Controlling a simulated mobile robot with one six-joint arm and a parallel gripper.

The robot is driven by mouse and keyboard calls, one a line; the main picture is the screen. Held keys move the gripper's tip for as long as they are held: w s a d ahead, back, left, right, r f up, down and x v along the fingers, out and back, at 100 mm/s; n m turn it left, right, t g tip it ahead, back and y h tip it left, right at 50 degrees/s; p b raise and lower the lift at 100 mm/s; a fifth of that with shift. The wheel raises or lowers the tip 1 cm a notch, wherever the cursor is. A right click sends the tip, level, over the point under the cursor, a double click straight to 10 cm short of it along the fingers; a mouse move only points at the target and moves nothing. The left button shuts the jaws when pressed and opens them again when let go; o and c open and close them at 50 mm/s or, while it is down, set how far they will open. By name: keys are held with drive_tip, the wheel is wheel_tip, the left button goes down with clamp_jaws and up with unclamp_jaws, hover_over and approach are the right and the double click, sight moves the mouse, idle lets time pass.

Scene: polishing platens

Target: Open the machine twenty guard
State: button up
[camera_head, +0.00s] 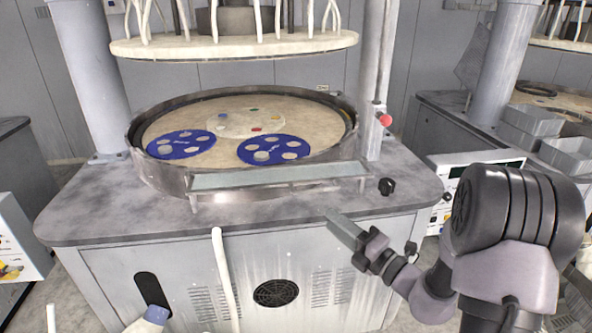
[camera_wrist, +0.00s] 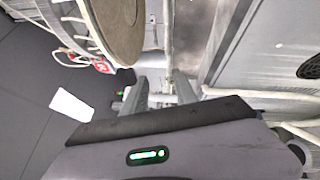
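A polishing machine stands in the middle of the camera_head view; I can read no number on it. What looks like its guard (camera_head: 280,176), a long pale translucent panel in a metal frame, spans the front of the round platen rim (camera_head: 165,180). My gripper (camera_head: 335,222) is in front of the machine's front-right edge, below and right of the panel, apart from it. In the wrist view, the two grey fingers of my gripper (camera_wrist: 160,92) are spread with nothing between them. The guard cannot be made out there.
Two blue carriers (camera_head: 275,150) lie on the platen. A pale upper plate (camera_head: 235,45) hangs above it. A column with a red knob (camera_head: 385,119) stands at the right, and a black knob (camera_head: 386,187) sits on the worktop. Grey bins (camera_head: 531,120) stand further right.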

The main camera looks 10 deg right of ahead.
sight(311, 182)
drive_tip(key=w+d+f+m+t+h, duration=0.2)
drive_tip(key=d+m, duration=0.2)
drive_tip(key=x, duration=0.5)
drive_tip(key=b+x, duration=0.1)
drive_tip(key=x, duration=0.4)
drive_tip(key=b+x, duration=0.1)
drive_tip(key=x, duration=0.5)
drive_tip(key=shift+f, duration=0.35)
drive_tip(key=shift+w+a+r, duration=0.1)
drive_tip(key=shift+w, duration=0.15)
clamp_jaws()
drive_tip(key=shift+r, duration=0.35)
